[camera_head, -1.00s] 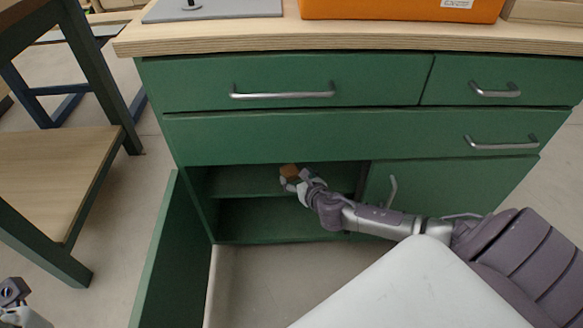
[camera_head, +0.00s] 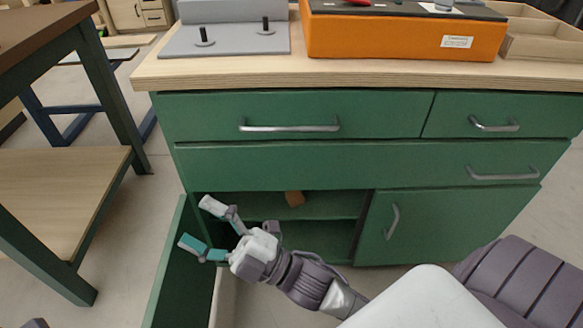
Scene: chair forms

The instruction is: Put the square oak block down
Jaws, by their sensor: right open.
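My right gripper (camera_head: 196,224) is in front of the cabinet's left side, near the swung-open door. Its fingers are spread wide with nothing between them, and it is clear of the block, to its left and nearer to me. My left gripper (camera_head: 38,323) barely shows at the bottom left edge; its fingers cannot be made out.
The open green door (camera_head: 170,265) stands to the left of the opening. The right door (camera_head: 440,212) and the drawers above are closed. The worktop holds a grey fixture (camera_head: 225,38) with black pegs and an orange case (camera_head: 405,36). A workbench (camera_head: 60,170) stands at the left.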

